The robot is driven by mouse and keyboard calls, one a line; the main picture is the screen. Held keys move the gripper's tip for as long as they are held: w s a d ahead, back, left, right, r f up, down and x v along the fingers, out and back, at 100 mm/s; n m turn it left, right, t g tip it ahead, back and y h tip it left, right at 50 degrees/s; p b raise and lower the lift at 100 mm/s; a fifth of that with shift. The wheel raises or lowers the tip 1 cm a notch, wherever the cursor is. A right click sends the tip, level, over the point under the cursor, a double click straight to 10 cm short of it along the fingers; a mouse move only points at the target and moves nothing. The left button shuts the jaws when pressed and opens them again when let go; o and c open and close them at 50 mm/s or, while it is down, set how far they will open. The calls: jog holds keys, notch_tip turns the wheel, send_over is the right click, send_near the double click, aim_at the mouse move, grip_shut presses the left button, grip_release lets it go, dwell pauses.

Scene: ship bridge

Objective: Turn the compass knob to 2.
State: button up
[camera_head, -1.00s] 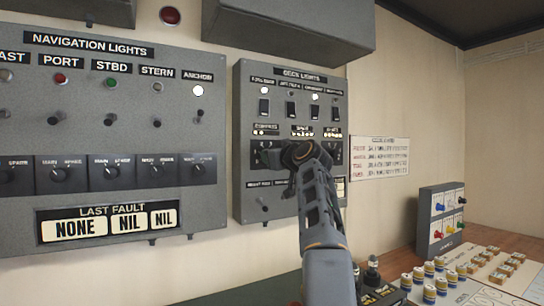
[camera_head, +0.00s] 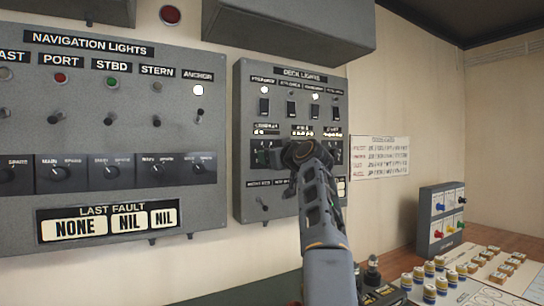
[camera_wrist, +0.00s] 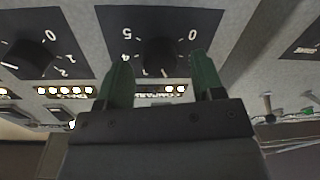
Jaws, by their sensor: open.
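The compass knob (camera_wrist: 158,54) is a dark round knob on a black dial plate with white numerals, in the upper middle of the wrist view. The COMPASS label (camera_wrist: 153,119) appears upside down below it. My gripper (camera_wrist: 160,68) is open, with one green finger on each side of the knob. I cannot tell whether either finger touches it. A short white mark shows at the knob's lower edge; the number it points to is unclear. In the head view my gripper (camera_head: 276,155) is at the compass dial plate (camera_head: 259,154) on the deck lights panel and hides most of the knob.
Another similar dial (camera_wrist: 31,57) sits close at left in the wrist view. In the head view, switches (camera_head: 291,108) are above the dials and a small toggle (camera_head: 263,204) is below. The navigation lights panel (camera_head: 135,128) stands at left.

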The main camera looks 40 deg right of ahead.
jog(key=s+a+b, duration=0.1)
jog(key=s+b, duration=0.4)
jog(key=s, duration=0.8)
jog(key=shift+s+f, duration=0.2)
jog(key=shift+s, duration=0.05)
jog(key=shift+a, duration=0.1)
jog(key=w+a+f+m+g+y+p, duration=0.35)
jog(key=a+f+g+p, duration=0.6)
jog(key=a+f, duration=0.65)
jog(key=s+a+f+n+g+h+p, duration=0.1)
jog(key=s+a+f+g+p, duration=0.1)
jog(key=s+a+f+p, duration=0.2)
jog(key=s+a+f+n+g+h+p, duration=0.1)
jog(key=s+a+f+g+p, duration=0.2)
jog(key=s+f, duration=0.7)
jog(key=a+f+p, duration=0.2)
jog(key=a+f, duration=0.1)
jog(key=f, duration=0.1)
jog(key=shift+s+f, duration=0.2)
jog(key=shift+c, duration=0.2)
